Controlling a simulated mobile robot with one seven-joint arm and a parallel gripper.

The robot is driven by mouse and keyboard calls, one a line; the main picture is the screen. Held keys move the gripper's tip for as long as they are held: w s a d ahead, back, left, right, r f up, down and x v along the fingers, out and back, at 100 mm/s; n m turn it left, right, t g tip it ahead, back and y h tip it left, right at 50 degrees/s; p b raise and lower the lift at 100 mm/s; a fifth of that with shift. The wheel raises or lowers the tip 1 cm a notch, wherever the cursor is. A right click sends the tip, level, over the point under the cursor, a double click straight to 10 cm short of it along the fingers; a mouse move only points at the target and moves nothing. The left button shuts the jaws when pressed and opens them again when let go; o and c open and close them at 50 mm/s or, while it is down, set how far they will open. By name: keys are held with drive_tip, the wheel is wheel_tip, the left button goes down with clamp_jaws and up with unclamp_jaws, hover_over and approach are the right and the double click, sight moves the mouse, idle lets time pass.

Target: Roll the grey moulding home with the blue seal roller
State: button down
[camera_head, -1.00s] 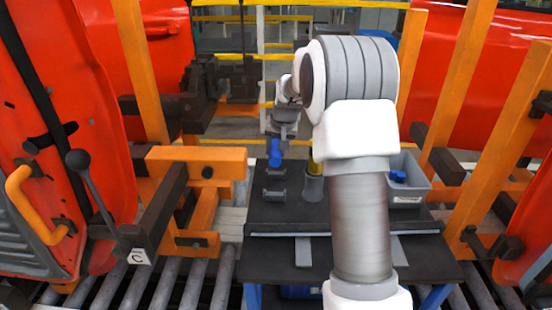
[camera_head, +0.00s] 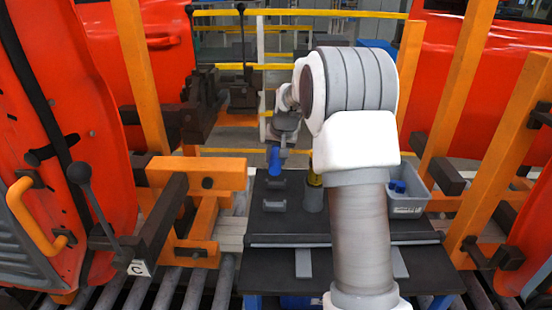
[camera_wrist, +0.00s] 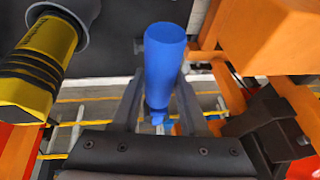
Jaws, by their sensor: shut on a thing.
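The blue seal roller (camera_head: 274,160) is in my gripper (camera_head: 280,152), above the far left part of the dark bench. In the wrist view, its blue handle (camera_wrist: 163,65) stands between the two grey fingers of my gripper (camera_wrist: 157,100), which are shut on it. The roller's working end is not clear in either view. Below it in the head view, an empty grey cradle (camera_head: 274,195) sits on the bench. I cannot pick out the grey moulding for sure in either view.
The dark bench (camera_head: 280,222) bears a yellow tool (camera_head: 314,177) in a grey cup (camera_head: 313,198) and a grey bin (camera_head: 407,205) with blue things. Red doors (camera_head: 75,120) on orange frames (camera_head: 195,175) flank the bench. A black-knobbed lever (camera_head: 95,205) stands at left.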

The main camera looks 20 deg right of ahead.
sight(275, 153)
wheel_tip(275, 153, up, 3)
drive_tip(key=shift+r+p, duration=0.2)
drive_tip(key=shift+p, duration=0.65)
drive_tip(key=s+b, duration=0.9)
drive_tip(key=s, duration=1.3)
drive_tip(key=shift+a, duration=0.15)
